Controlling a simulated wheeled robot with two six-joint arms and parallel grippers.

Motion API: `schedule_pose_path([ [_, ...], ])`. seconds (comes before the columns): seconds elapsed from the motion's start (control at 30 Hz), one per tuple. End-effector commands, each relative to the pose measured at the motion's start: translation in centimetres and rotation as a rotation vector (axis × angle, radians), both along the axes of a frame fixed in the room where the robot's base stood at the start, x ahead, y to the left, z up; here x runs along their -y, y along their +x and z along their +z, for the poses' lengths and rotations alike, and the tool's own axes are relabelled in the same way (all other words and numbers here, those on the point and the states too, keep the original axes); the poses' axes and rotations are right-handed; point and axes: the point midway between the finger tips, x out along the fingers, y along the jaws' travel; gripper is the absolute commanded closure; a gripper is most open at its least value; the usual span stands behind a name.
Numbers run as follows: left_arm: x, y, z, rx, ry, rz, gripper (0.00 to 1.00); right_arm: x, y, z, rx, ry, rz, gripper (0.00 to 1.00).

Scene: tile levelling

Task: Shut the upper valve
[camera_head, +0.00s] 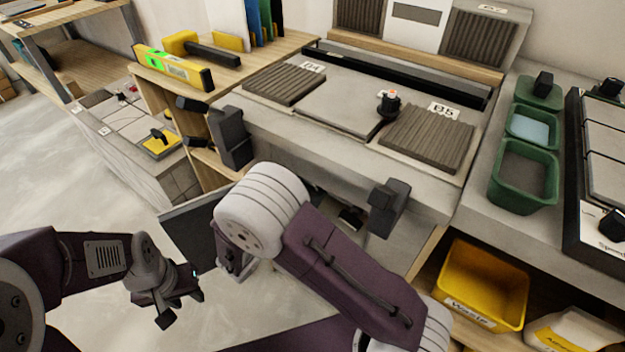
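No part is plainly marked as a valve. At the left end of the grey bench, a dark upper handle (193,104) and a dark lower handle (196,142) stick out beside a dark block (234,137); I cannot tell whether either is a valve. My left gripper (182,306) is low at the left, over the floor, with its fingers apart and nothing between them. It is well below the handles and touches neither. My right arm reaches in from the bottom right, its pale joint in front of the bench; its gripper cannot be made out.
The grey bench (300,137) carries ribbed tiles (428,138) and a black knob (388,103). A dark clamp-like block (388,207) hangs on its front edge. A yellow level (172,69) lies on the wooden shelf. Green tubs (523,175) and a yellow bin (483,283) are right. Floor at lower left is clear.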

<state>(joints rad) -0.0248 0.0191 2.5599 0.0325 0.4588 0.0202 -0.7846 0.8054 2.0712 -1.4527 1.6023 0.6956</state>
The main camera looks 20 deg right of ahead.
Motion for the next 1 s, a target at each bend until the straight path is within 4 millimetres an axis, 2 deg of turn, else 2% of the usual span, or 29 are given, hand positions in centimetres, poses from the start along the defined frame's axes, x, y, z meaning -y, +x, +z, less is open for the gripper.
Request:
schedule_pose_path([
  [0.1, 0.0, 0.0, 0.0, 0.000, 0.000, 0.000, 0.64, 0.0, 0.0, 0.0, 0.000, 0.000, 0.000, 0.35],
  [0.27, 0.0, 0.0, 0.0, 0.000, 0.000, 0.000, 0.64, 0.0, 0.0, 0.0, -0.001, -0.001, 0.000, 0.80],
  [0.3, 0.0, 0.0, 0.0, 0.000, 0.000, 0.000, 0.64, 0.0, 0.0, 0.0, -0.001, -0.001, 0.000, 0.82],
  [0.57, 0.0, 0.0, -0.3, 0.000, 0.000, 0.000, 0.64, 0.0, 0.0, -0.1, 0.037, 0.028, 0.001, 0.82],
  [1.0, 0.0, 0.0, -2.2, 0.000, 0.000, 0.000, 0.64, 0.0, 0.0, -0.3, 0.271, 0.210, 0.000, 0.82],
])
